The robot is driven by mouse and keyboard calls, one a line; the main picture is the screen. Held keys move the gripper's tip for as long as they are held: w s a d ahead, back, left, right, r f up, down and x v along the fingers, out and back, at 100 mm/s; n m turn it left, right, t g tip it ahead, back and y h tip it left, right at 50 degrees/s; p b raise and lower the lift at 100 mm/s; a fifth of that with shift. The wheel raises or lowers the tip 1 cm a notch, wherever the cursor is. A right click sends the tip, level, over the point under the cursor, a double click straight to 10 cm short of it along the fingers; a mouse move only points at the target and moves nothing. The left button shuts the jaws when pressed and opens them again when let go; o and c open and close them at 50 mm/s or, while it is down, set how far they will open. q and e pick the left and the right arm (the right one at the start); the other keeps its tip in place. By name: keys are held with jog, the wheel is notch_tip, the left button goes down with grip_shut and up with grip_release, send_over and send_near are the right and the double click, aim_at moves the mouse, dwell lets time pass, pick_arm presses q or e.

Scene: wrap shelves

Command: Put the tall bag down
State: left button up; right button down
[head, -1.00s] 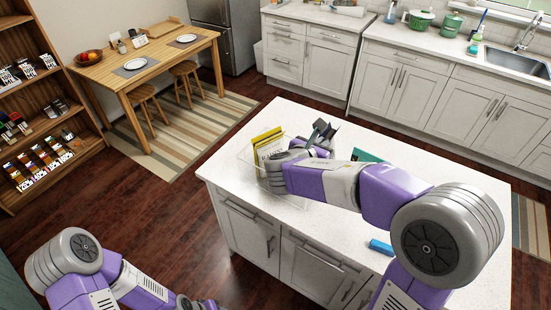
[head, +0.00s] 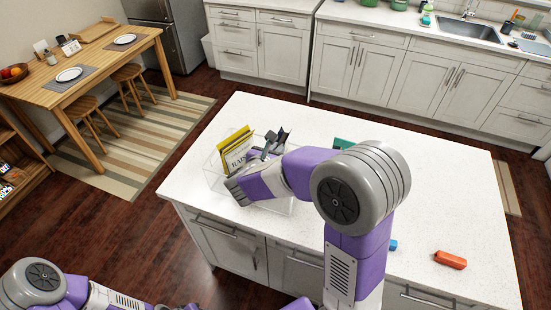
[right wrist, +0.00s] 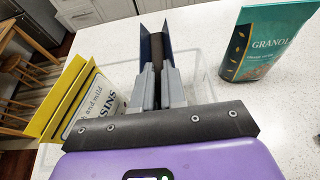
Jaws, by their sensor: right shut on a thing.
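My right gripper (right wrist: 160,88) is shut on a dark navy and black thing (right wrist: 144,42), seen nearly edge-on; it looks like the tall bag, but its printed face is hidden. In the head view this dark thing (head: 281,137) rises above the right gripper (head: 267,152). The gripper is over a clear open bin (head: 289,204) on the island counter. I cannot tell whether the bag's base touches the bin. My left arm shows at the lower left, but its gripper is out of view.
Yellow-edged raisins packs (head: 236,146) stand at the bin's left side. A teal granola bag (right wrist: 262,45) stands on the white counter (head: 440,200), right of the bin. An orange item (head: 450,260) and a blue item (head: 393,245) lie near the front. The counter's right side is mostly clear.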

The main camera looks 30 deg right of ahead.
jog(key=shift+w+f, duration=0.1)
jog(key=shift+f, duration=1.2)
jog(key=shift+b, duration=0.3)
jog(key=c, duration=1.6)
grip_release()
jog(key=shift+f, duration=0.2)
jog(key=shift+c, duration=0.2)
jog(key=o, duration=0.5)
jog(key=shift+c, duration=0.2)
jog(key=shift+r, duration=0.15)
